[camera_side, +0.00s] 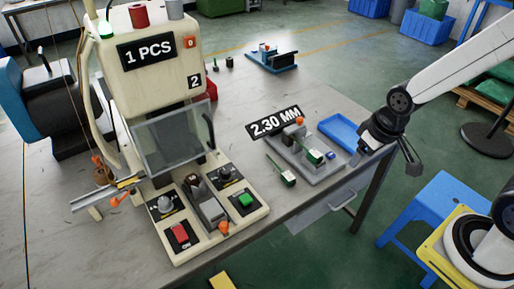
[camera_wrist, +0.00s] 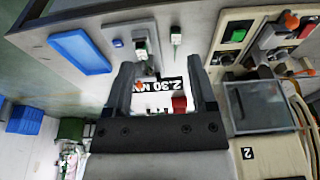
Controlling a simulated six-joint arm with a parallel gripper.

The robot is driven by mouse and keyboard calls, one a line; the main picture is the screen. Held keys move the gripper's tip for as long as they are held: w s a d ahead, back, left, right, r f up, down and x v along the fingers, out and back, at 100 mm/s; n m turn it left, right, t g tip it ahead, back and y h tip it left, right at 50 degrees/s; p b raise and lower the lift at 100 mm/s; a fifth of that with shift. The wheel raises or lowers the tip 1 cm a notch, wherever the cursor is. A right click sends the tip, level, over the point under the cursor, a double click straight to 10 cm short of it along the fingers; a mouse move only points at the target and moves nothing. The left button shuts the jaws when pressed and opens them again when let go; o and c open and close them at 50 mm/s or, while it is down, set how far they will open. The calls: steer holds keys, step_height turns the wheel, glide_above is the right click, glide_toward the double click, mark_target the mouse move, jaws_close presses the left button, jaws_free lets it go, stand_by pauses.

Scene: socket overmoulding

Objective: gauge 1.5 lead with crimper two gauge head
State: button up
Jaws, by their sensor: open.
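The crimper marked 2 (camera_side: 160,60) stands at the left of the side view, its label reading 1 PCS. A grey gauge (camera_side: 295,160) on the bench shows 2.30 MM on its display (camera_side: 274,122); the display appears upside down in the wrist view (camera_wrist: 157,95). A green-ended piece (camera_side: 314,157) sits on the gauge. Another green-ended piece (camera_side: 283,175), perhaps a lead, lies at its front left edge. My gripper (camera_side: 390,158) is open and empty, right of the gauge and above the bench edge. Its two fingers show in the wrist view (camera_wrist: 161,64).
A blue tray (camera_side: 340,131) lies beside the gauge, close to my gripper. The crimper's clear guard (camera_side: 172,130) and control base (camera_side: 210,210) fill the bench's left. A blue fixture (camera_side: 273,60) stands at the back. A blue stool (camera_side: 435,215) stands right of the bench.

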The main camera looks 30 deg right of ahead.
steer(key=m+t+h, duration=0.1)
steer(key=m+t, duration=0.1)
steer(key=m, duration=0.1)
glide_toward(301, 118)
steer(key=shift+x, duration=1.15)
steer(key=shift+w+a+f, duration=0.1)
steer(key=shift+w+f, duration=0.05)
steer(key=shift+x, duration=3.75)
jaws_close()
